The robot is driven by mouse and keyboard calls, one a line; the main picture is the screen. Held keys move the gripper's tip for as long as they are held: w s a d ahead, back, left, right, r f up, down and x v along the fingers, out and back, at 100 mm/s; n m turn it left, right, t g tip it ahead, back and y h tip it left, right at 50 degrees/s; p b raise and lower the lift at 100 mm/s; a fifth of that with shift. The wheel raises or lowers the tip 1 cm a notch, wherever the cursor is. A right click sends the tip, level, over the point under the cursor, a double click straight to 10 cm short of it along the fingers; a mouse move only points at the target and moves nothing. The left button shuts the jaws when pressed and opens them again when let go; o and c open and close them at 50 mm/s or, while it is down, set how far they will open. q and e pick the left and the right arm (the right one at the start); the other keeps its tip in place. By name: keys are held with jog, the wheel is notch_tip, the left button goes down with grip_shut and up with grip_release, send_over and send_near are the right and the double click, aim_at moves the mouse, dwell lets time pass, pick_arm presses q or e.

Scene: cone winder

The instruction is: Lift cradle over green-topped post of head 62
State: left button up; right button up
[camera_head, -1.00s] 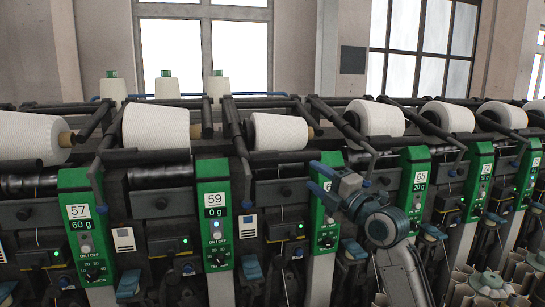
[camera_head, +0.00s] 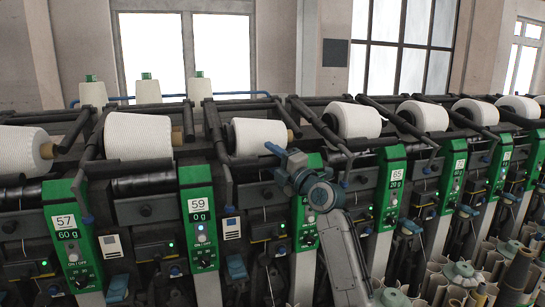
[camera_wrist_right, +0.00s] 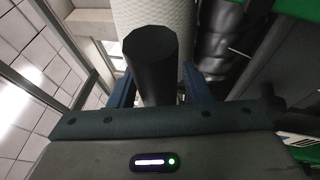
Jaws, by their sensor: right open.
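The green-topped post (camera_head: 305,225) between posts 59 and 65 is partly behind my right arm, and its number is hidden. Behind it a white cone (camera_head: 256,136) rests in its dark cradle (camera_head: 218,140). My right gripper (camera_head: 273,160) is raised in front of this cone's lower right side. In the right wrist view the open fingers (camera_wrist_right: 158,88) stand on either side of a black round bar end (camera_wrist_right: 150,55), probably the cradle's handle. Contact with it cannot be told. The cone (camera_wrist_right: 205,20) shows behind the bar. My left gripper is out of view.
Green posts 59 (camera_head: 198,215) and 65 (camera_head: 391,185) flank this head. Neighbouring cones (camera_head: 138,136) and (camera_head: 352,120) sit in their own cradles close by. Dark rails and bars run along the machine. Creels with spools (camera_head: 462,275) stand at the lower right.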

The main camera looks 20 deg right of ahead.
jog(key=shift+c, duration=1.1)
grip_shut()
jog(key=r+p, duration=0.3)
jog(key=shift+s+r+g, duration=0.3)
jog(key=shift+s+r, duration=0.1)
jog(key=r, duration=0.4)
jog(key=s+r, duration=0.1)
jog(key=r, duration=0.1)
jog(key=shift+r, duration=0.35)
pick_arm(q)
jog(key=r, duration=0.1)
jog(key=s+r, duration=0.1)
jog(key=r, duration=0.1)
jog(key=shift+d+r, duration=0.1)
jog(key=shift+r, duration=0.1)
pick_arm(e)
jog(key=shift+m, duration=0.3)
